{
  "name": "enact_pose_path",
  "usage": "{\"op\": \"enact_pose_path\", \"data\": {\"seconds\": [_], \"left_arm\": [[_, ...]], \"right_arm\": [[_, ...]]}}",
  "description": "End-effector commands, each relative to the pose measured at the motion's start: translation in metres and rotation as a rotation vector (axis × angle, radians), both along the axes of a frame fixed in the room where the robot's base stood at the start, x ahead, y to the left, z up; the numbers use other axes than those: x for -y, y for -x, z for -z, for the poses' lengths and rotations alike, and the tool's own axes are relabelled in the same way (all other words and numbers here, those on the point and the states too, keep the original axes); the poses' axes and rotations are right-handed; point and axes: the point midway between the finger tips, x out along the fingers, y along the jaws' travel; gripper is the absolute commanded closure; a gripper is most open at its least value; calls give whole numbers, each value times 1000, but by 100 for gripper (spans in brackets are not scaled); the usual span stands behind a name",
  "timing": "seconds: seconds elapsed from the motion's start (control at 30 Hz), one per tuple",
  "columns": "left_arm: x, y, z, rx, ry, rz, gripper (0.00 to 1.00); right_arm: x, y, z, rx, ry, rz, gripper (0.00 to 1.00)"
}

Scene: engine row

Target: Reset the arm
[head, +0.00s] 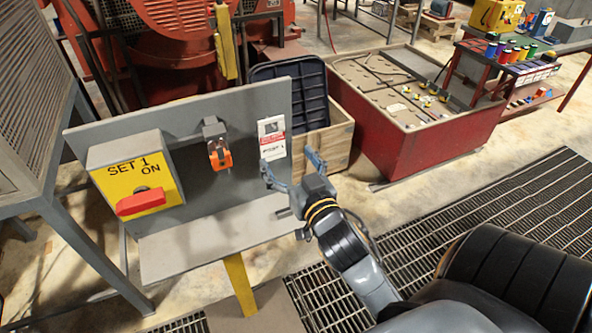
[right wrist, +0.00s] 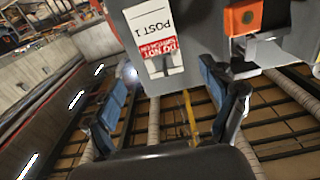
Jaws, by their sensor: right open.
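My right gripper (head: 288,170) is open and empty in the head view, in front of the right edge of a grey panel (head: 262,92). Its two blue-padded fingers also show spread apart in the right wrist view (right wrist: 168,98), with nothing between them. A tag reading "POST 1" (head: 272,139) hangs on the panel just beyond the fingers; it also shows in the right wrist view (right wrist: 154,36). An orange padlock (head: 221,159) hangs on a grey bracket left of the tag. My left gripper is in neither view.
A yellow "SET 1 ON" box (head: 128,165) with a red handle (head: 141,202) is on the panel's left. A grey shelf (head: 205,243) juts out below. A wooden crate (head: 340,140) and red bin (head: 388,155) stand behind. Floor grating (head: 510,215) lies open at right.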

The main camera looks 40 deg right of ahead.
Motion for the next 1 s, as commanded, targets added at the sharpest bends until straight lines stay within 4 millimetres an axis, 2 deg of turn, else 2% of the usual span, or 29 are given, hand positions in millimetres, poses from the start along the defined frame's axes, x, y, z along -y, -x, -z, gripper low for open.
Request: {"op": "enact_pose_path", "data": {"seconds": [0.1, 0.3, 0.57, 0.67, 0.77, 0.83, 0.9, 1.0], "left_arm": [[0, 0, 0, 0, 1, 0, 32], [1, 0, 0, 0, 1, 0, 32], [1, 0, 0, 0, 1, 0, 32], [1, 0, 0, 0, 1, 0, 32], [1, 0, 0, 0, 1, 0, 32], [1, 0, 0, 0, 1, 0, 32], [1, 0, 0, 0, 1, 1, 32], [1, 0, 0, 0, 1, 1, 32]], "right_arm": [[-4, 20, 1, -3, -1, 2, 16], [-9, 38, 0, 0, -1, 1, 16], [-10, 42, 0, -1, 0, 1, 16], [-10, 42, 8, -35, -5, 4, 16], [-14, 46, 34, -153, -23, 9, 16], [-20, 53, 65, -291, -38, 4, 16], [-31, 68, 100, -459, -51, -16, 16], [-49, 93, 141, -674, -56, -66, 16]]}}
